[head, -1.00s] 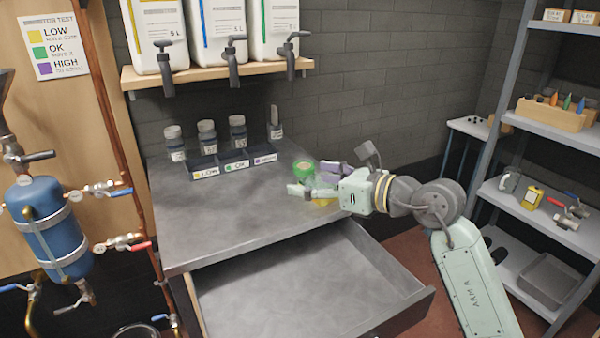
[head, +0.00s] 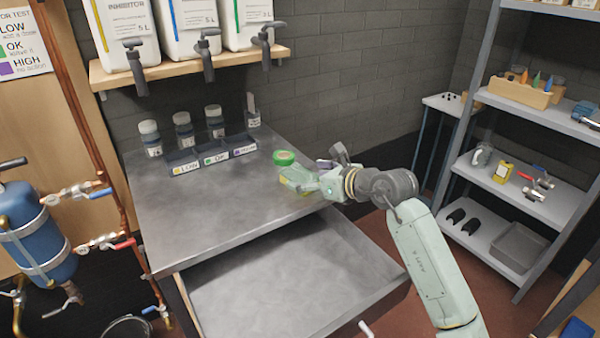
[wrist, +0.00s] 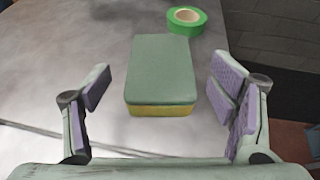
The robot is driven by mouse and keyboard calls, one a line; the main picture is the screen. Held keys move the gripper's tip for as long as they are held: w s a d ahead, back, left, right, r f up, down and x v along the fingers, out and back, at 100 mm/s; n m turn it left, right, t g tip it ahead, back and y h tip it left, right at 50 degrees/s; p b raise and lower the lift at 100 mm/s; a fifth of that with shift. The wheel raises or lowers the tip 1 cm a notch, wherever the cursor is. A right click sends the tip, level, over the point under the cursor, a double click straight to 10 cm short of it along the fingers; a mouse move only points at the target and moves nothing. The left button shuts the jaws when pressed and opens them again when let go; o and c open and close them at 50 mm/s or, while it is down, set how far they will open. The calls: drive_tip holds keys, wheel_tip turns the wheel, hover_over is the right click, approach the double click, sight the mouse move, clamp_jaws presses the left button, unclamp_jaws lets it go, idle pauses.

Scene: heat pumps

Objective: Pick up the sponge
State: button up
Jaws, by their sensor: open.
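The sponge (wrist: 160,75), green on top with a yellow lower layer, lies flat on the grey worktop in the wrist view. It sits between and slightly beyond the fingertips of my gripper (wrist: 165,88), which is open with a purple-padded finger to each side. Neither finger appears to touch the sponge. In the head view my gripper (head: 305,180) is low over the right part of the worktop, and the sponge (head: 296,186) is partly hidden by it, with some yellow showing.
A roll of green tape (wrist: 187,20) lies just beyond the sponge. The worktop (head: 190,220) is clear to the left. An open drawer (head: 290,280) juts out below its front edge. Labelled compartments (head: 212,156) and several bottles stand at the back. Shelves (head: 545,195) stand at the right.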

drive_tip(key=shift+w+a+f, duration=0.3)
drive_tip(key=shift+w+a, duration=0.1)
drive_tip(key=shift+w, duration=0.05)
drive_tip(key=shift+c, duration=0.6)
drive_tip(key=c, duration=0.7)
drive_tip(key=shift+r, duration=0.1)
